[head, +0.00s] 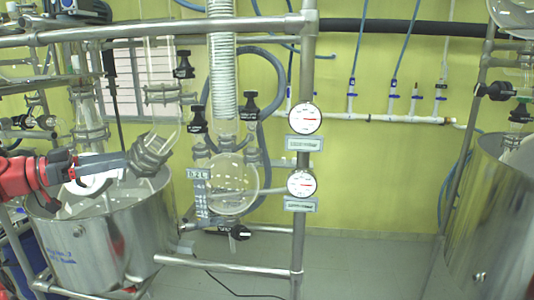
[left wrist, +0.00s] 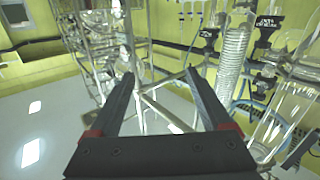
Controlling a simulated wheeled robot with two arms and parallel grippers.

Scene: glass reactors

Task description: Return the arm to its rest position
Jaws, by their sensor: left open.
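My left arm (head: 28,175), red with a grey gripper, comes in from the left in the head view. Its gripper (head: 126,161) is level over the left steel vessel (head: 110,240), near the clamped glass joint (head: 152,152); I cannot tell whether they touch. In the left wrist view the two dark fingers of the left gripper (left wrist: 160,76) stand wide apart with nothing between them. Beyond them are metal frame bars and the floor. My right gripper is in neither view.
A steel frame with an upright post (head: 305,150) bears two gauges (head: 305,119). A round glass flask (head: 233,185) hangs under a coiled tube (head: 221,60). Another steel vessel (head: 492,220) stands at the right. Open floor (head: 370,265) lies between the post and that vessel.

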